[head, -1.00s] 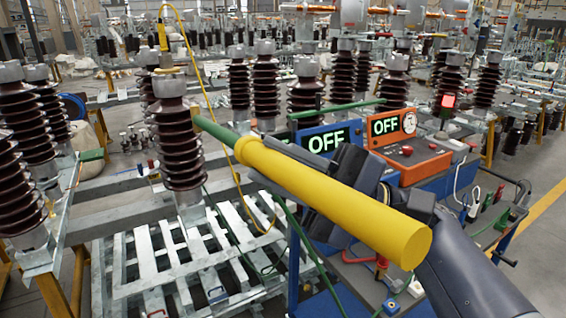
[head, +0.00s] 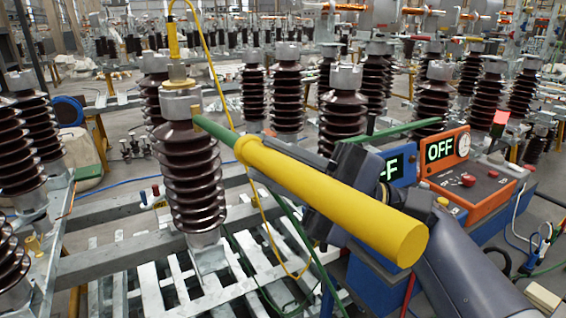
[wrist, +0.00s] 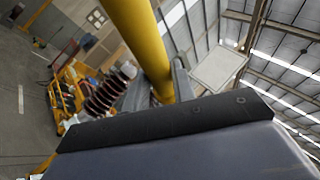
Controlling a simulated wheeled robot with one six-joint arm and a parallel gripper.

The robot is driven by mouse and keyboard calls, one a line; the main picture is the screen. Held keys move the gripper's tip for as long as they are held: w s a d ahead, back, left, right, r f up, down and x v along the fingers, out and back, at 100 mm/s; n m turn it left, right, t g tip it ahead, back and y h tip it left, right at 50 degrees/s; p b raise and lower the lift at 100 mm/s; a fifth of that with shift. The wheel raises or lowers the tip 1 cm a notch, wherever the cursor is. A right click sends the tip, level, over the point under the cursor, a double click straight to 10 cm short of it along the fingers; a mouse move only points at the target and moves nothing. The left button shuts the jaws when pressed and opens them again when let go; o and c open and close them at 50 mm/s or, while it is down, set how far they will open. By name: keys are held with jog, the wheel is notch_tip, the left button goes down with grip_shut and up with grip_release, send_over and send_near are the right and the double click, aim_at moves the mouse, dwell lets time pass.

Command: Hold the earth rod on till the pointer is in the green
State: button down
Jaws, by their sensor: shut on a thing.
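The earth rod has a thick yellow handle (head: 320,193) and a thin green end with a brass tip (head: 197,117). My gripper (head: 328,196) is shut around the handle. The rod tip is at the metal cap (head: 180,101) of a brown ribbed insulator (head: 190,175); I cannot tell for certain whether they touch. The dial (head: 464,145) on the orange box is too small to read its pointer. In the wrist view the yellow handle (wrist: 143,45) runs past an insulator (wrist: 107,92); the tip is hidden.
The orange box (head: 474,190) shows OFF and has red knobs. A blue box (head: 398,172) beside it is partly hidden by my arm. A yellow lead (head: 213,70) rises above the insulator cap. Other insulators (head: 342,115) stand close around, over a slatted metal frame (head: 150,290).

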jog(key=w+a+p, duration=0.1)
jog(key=w+a, duration=0.4)
jog(key=w, duration=0.3)
jog(key=shift+p, duration=0.3)
jog(key=shift+w+a, duration=0.4)
jog(key=shift+w, duration=0.45)
dwell(2.5)
dwell(0.6)
jog(key=shift+s+d+b, duration=0.35)
jog(key=shift+s+d, duration=0.5)
jog(key=shift+s, duration=0.6)
jog(key=shift+s+d+b, duration=0.35)
jog(key=shift+s+d, duration=0.55)
jog(key=shift+s, duration=0.5)
jog(key=shift+s+d+b, duration=0.35)
jog(key=shift+s+d, duration=0.5)
jog(key=shift+s, duration=0.6)
